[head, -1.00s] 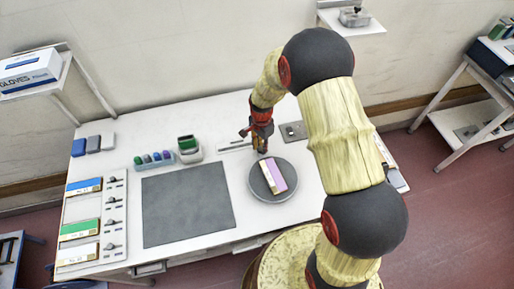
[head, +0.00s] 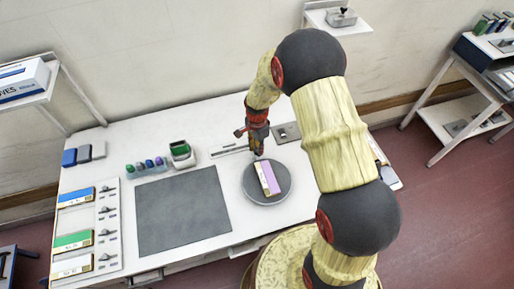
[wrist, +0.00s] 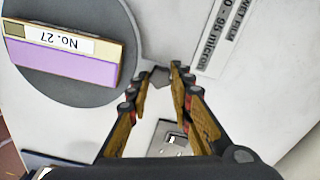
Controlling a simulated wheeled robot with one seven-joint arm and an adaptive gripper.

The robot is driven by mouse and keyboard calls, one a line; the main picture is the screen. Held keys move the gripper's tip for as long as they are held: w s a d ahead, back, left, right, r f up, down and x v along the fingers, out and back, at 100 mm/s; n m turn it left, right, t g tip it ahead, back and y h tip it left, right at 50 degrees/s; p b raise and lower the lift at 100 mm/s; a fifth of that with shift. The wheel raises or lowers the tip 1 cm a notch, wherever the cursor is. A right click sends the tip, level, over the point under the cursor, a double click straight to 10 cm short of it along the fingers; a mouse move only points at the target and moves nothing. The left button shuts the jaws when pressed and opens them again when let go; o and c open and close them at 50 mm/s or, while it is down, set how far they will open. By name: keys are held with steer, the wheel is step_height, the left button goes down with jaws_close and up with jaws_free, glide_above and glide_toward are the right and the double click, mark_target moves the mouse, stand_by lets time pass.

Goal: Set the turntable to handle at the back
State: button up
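The turntable is a round dark grey disc (head: 252,191) near the table's front edge, right of a grey mat. A block with lilac and cream faces (head: 269,178) lies on it; in the wrist view its label reads "No. 27" (wrist: 60,43). A small dark handle (wrist: 160,77) sticks out from the disc's rim (wrist: 100,98) in the wrist view. My gripper (head: 258,155) is at the disc's back edge. In the wrist view my gripper (wrist: 159,72) has its fingertips apart, one on each side of the handle. Contact cannot be made out.
The grey mat (head: 183,212) lies left of the disc. A printed strip gauge (wrist: 220,35) and a metal plate (head: 286,132) lie behind. Small coloured bottles (head: 148,165) and a green-topped container (head: 181,152) stand behind the mat. A label panel (head: 108,225) is at left.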

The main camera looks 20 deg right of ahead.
steer(key=o, duration=0.5)
steer(key=shift+r, duration=0.1)
step_height(320, 180, up, 12)
steer(key=shift+f, duration=0.15)
stand_by(0.4)
stand_by(0.3)
